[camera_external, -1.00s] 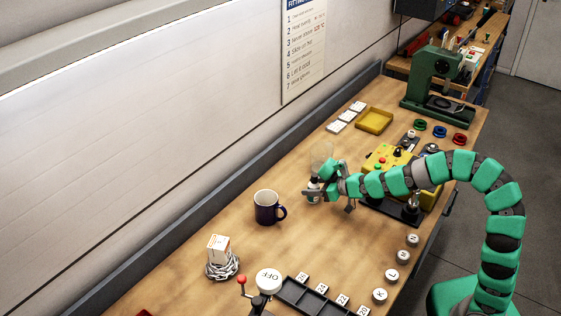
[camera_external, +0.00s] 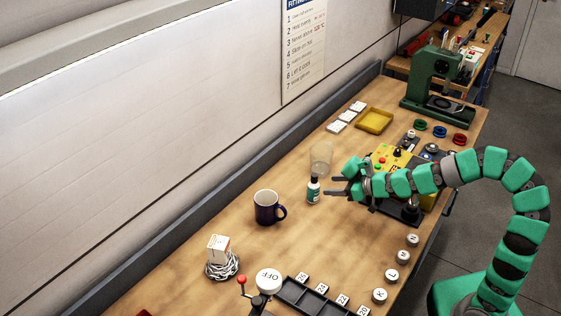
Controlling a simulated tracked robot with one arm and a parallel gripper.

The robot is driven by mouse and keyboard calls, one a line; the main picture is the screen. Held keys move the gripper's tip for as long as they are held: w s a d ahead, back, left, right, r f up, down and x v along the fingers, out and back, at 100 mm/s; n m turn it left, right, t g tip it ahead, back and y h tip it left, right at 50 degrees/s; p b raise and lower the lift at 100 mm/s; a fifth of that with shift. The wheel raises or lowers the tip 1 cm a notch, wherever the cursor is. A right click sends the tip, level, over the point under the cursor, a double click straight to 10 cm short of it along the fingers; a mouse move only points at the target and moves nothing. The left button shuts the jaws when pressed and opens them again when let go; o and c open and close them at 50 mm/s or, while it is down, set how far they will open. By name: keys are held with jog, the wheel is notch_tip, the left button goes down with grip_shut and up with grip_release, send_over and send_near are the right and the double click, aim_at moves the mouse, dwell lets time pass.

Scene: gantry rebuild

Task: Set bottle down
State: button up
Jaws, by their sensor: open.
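A small dark bottle with a teal-and-white label (camera_external: 313,190) stands upright on the wooden workbench (camera_external: 290,250), to the right of the dark blue mug. My gripper (camera_external: 336,187) is open and empty just to the right of the bottle. Its fingers point left toward the bottle, with a small gap between them and it.
A dark blue mug (camera_external: 266,207) stands left of the bottle, and a clear glass (camera_external: 321,158) stands just behind it. A yellow control box (camera_external: 391,160) sits close behind my gripper. A yellow tray (camera_external: 374,121) lies farther back. The bench in front of the bottle is clear.

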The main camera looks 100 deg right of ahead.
jog(key=shift+v, duration=1.85)
jog(key=w+a+r+n+t+y, duration=0.1)
jog(key=w+a+r+n+y, duration=0.1)
jog(key=w+a+r, duration=0.65)
jog(key=w+a+r+n+t+y, duration=0.15)
jog(key=w+a+r, duration=0.35)
jog(key=a+r, duration=0.6)
jog(key=s+a+r+n+t+y, duration=0.1)
jog(key=s+a+r+n+y, duration=0.1)
jog(key=a+r, duration=0.7)
jog(key=s+a+r+n+t+y, duration=0.1)
jog(key=s+a+r+y, duration=0.1)
jog(key=a+r, duration=0.6)
jog(key=a, duration=0.7)
jog(key=shift+r+n, duration=0.35)
jog(key=shift+r+y, duration=0.1)
jog(key=shift+y, duration=0.15)
jog(key=shift+r+p, duration=1)
jog(key=shift+p, duration=0.2)
